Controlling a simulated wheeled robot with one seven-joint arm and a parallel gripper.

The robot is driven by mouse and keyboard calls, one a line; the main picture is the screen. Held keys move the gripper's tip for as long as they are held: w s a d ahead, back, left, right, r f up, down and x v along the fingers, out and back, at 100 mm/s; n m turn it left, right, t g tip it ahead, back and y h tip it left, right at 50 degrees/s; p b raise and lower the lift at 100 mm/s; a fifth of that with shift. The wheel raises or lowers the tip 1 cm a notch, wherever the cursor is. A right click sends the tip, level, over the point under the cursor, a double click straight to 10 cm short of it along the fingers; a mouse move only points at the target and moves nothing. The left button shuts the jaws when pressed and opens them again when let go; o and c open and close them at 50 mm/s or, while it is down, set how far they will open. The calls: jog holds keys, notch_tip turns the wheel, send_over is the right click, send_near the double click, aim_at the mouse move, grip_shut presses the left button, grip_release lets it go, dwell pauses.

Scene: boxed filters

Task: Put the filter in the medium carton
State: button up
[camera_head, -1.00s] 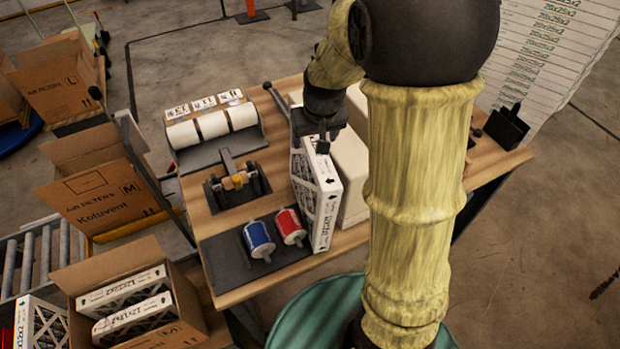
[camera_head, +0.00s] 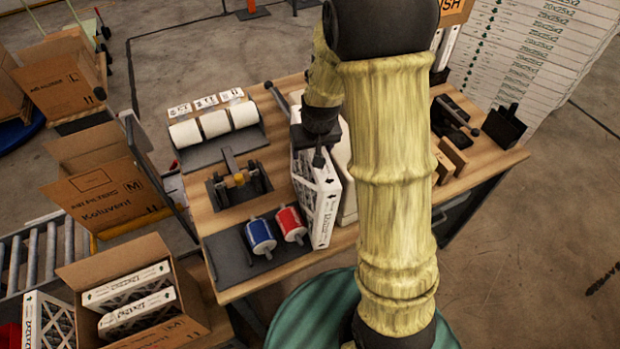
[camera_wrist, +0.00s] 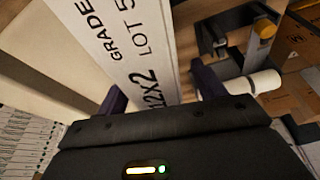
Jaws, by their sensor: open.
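The filter (camera_head: 325,208) is a white-framed panel with dark printed sides. It stands upright on its edge on the wooden table. My gripper (camera_head: 319,155) is at the filter's top edge, pointing down. In the wrist view, the gripper (camera_wrist: 160,88) is open, with one dark finger on each side of the filter's printed edge (camera_wrist: 125,45). Contact between fingers and filter cannot be told. The medium carton (camera_head: 105,195), marked M, is open-topped and stands left of the table, with its inside partly hidden by flaps.
A pale block stands just right of the filter, mostly behind my arm. Blue (camera_head: 260,237) and red (camera_head: 291,223) rolls lie close on its left. White rolls (camera_head: 213,123) are at the back. A carton with filters (camera_head: 185,325) sits lower left; the L carton (camera_head: 60,85) is farther back.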

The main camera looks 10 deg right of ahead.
jog(key=shift+c, duration=0.2)
grip_shut()
notch_tip(320, 180, up, 28)
jog(key=b, duration=0.4)
jog(key=shift+b, duration=0.4)
